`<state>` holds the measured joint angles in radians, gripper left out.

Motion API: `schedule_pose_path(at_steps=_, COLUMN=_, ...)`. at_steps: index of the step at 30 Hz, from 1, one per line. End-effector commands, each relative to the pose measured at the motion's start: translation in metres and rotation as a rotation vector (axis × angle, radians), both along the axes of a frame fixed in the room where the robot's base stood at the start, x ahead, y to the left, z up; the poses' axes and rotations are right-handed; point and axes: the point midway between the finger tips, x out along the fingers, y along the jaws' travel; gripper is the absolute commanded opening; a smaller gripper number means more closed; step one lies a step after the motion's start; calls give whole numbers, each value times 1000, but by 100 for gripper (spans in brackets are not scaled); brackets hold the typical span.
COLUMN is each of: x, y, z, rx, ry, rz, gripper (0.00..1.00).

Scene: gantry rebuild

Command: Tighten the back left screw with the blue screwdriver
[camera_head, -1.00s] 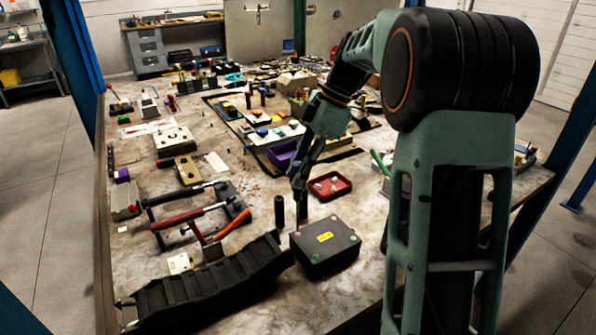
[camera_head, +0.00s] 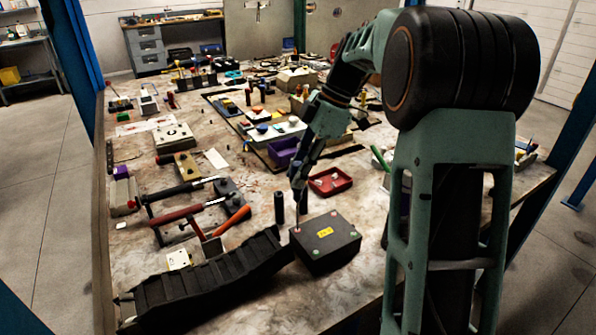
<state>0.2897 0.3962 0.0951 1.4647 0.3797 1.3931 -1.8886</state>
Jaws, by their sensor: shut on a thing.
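A black box (camera_head: 340,245) with a yellow label stands near the front of the table. Small coloured screw heads sit at its top corners: a reddish back left screw (camera_head: 296,230), a pinkish one at the back right (camera_head: 332,213), and a green one at the front left (camera_head: 316,255). My gripper (camera_head: 298,183) is above the box's back left corner, pointing down, shut on the screwdriver. The screwdriver's thin shaft (camera_head: 298,212) runs down toward the back left screw. Its handle is mostly hidden by my fingers, and no blue is clear. I cannot tell whether the tip touches the screw.
A dark upright cylinder (camera_head: 279,208) stands just left of the shaft. A red tray (camera_head: 345,185) lies behind the box. A black ribbed strip (camera_head: 200,285) lies front left, with hammers (camera_head: 182,214) beyond it. My arm covers the right side.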

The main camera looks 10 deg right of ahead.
Motion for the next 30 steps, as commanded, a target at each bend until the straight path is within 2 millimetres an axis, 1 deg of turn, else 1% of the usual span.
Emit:
schedule_pose_path(at_steps=22, x=0, y=0, z=-3, rx=0, ry=0, rz=-8, gripper=0)
schedule_pose_path(at_steps=26, x=0, y=0, z=-6, rx=-1, ry=-2, rz=-71, gripper=0)
schedule_pose_path(at_steps=30, x=0, y=0, z=-6, rx=-1, ry=-2, rz=-173, gripper=0)
